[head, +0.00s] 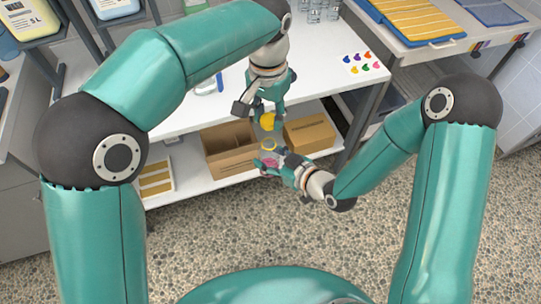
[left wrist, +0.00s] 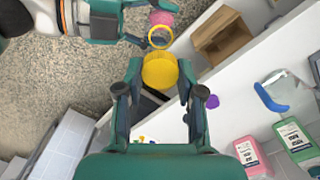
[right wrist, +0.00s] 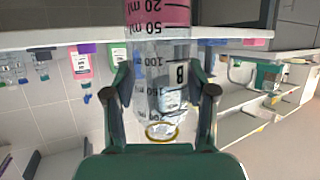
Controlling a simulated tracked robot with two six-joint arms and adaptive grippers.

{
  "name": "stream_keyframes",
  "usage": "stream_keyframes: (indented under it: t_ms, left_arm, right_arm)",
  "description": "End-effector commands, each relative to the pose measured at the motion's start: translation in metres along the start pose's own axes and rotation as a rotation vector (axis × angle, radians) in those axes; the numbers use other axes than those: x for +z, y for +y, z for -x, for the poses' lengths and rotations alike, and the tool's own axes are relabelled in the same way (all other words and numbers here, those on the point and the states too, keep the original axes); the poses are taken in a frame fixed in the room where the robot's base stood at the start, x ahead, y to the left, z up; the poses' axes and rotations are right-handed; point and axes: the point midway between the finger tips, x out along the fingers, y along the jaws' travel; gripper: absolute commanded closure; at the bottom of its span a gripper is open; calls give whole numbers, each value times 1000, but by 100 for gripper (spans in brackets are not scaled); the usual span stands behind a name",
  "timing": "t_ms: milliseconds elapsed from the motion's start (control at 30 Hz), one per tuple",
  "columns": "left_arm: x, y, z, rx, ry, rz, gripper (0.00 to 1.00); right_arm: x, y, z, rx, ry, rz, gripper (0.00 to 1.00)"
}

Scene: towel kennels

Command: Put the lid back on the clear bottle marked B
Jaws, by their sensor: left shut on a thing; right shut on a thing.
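The clear bottle marked B (right wrist: 174,74) has a pink lower part and an open mouth with a yellow ring (right wrist: 162,131). My right gripper (head: 272,162) is shut around the bottle's side, in front of the table. The ring also shows in the left wrist view (left wrist: 160,38), with pink beyond it. The round yellow lid (head: 268,121) is shut in my left gripper (left wrist: 160,72) and shows large in the left wrist view (left wrist: 160,70). In the head view the lid is just above the bottle's mouth, apart from it.
An open cardboard box (head: 230,150) and a closed one (head: 309,133) sit on the shelf below. Speckled floor in front is clear.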

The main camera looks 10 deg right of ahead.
Motion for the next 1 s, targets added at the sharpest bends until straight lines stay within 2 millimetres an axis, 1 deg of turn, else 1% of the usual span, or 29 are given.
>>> stream_keyframes:
  t_ms: [267, 600, 700, 1000]
  left_arm:
    - [0, -1, -4, 0, 0, 1, 73]
    - [0, -2, -32, 0, -1, 2, 73]
    - [0, -2, -38, 0, 0, 2, 73]
    - [0, -2, -40, 0, 1, 3, 73]
  right_arm:
    - [0, 0, 0, 0, 1, 0, 100]
    - [0, 0, 0, 0, 1, 0, 100]
    - [0, 0, 0, 0, 1, 0, 100]
    - [0, 0, 0, 0, 1, 0, 100]
